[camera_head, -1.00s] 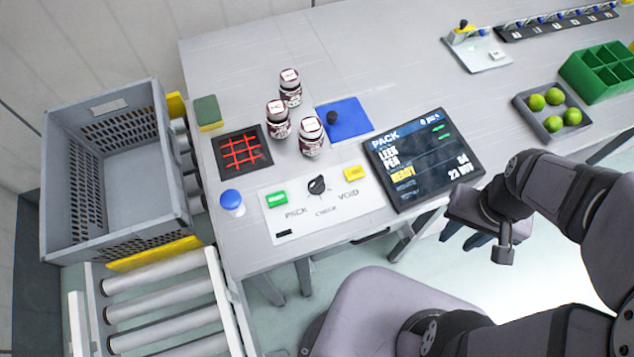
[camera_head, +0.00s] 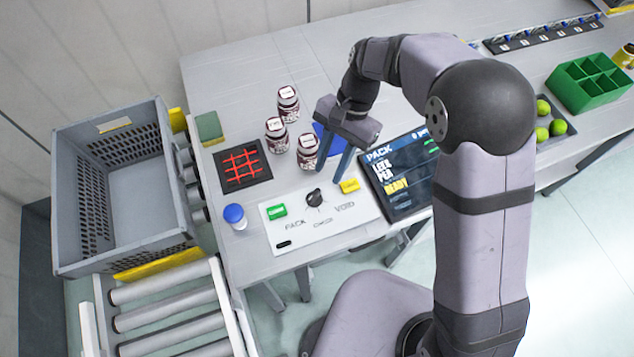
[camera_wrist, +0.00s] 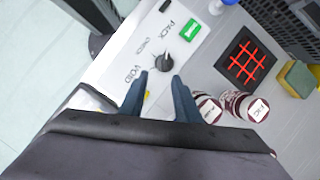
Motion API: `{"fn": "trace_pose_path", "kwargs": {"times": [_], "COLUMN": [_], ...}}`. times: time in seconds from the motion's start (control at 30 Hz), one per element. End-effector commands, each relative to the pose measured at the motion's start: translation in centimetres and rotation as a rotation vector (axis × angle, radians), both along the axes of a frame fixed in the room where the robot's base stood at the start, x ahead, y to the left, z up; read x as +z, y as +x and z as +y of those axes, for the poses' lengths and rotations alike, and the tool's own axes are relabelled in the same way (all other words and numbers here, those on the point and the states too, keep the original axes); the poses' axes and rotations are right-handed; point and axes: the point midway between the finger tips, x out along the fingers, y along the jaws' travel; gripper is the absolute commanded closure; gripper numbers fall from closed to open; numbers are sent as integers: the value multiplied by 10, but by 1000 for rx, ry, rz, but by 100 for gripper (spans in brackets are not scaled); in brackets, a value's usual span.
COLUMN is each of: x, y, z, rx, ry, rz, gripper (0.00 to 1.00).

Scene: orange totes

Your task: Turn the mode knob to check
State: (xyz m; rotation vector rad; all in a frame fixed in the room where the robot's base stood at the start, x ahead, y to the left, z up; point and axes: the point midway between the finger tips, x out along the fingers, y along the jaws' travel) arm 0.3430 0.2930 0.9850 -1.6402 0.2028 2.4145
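The black mode knob (camera_head: 314,197) sits on a white panel (camera_head: 350,212) marked PACK, CHECK and VOID. The knob also shows in the wrist view (camera_wrist: 164,62), where its exact pointing direction is too small to tell. My gripper (camera_head: 327,182) is above the panel, close behind and to the right of the knob in the head view. Its two blue fingers are apart with nothing between them. In the wrist view the fingertips (camera_wrist: 158,78) frame the space just short of the knob, not around it.
A green button (camera_head: 277,211) and a yellow button (camera_head: 349,186) flank the knob. Several jars (camera_head: 308,151) stand close behind the fingers. A blue-capped bottle (camera_head: 234,215) stands left of the panel.

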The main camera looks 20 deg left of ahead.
Motion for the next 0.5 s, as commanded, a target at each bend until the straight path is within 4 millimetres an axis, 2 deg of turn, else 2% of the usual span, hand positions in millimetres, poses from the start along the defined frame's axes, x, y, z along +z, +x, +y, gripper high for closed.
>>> {"fn": "trace_pose_path", "kwargs": {"times": [0.1, 0.33, 0.5], "x": [0, -5, -18], "y": [-4, -6, -13], "z": [12, 13, 14], "rx": [-5, -6, -5], "ry": [-3, -5, -7], "rz": [15, 18, 20], "gripper": [70, 70, 70]}}
